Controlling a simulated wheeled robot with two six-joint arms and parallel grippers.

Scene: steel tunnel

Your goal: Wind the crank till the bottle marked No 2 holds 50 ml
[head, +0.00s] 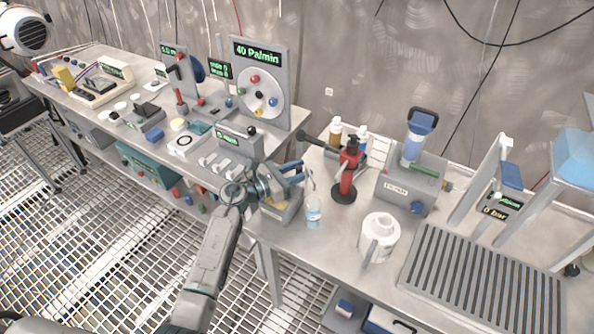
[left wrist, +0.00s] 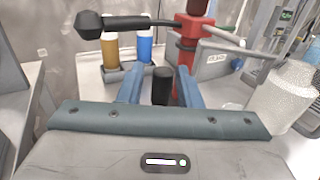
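A red post (head: 347,178) on a round black base stands on the bench. A black arm with a knob (left wrist: 88,24) sticks out from its top to the left. Behind it are an amber bottle (left wrist: 109,52) and a blue bottle (left wrist: 145,47) with pale caps, in a rack; I cannot read a mark or a level on either. My left gripper (head: 295,172) is left of the post, its blue fingers apart. In the left wrist view a black cylinder (left wrist: 162,86) shows between the fingers, with gaps at its sides; I cannot tell if it touches them. My right gripper is out of view.
A clear cup with blue liquid (head: 314,214) stands just in front of the gripper. A slotted grate (head: 480,275) fills the front right. Instruments crowd the left bench.

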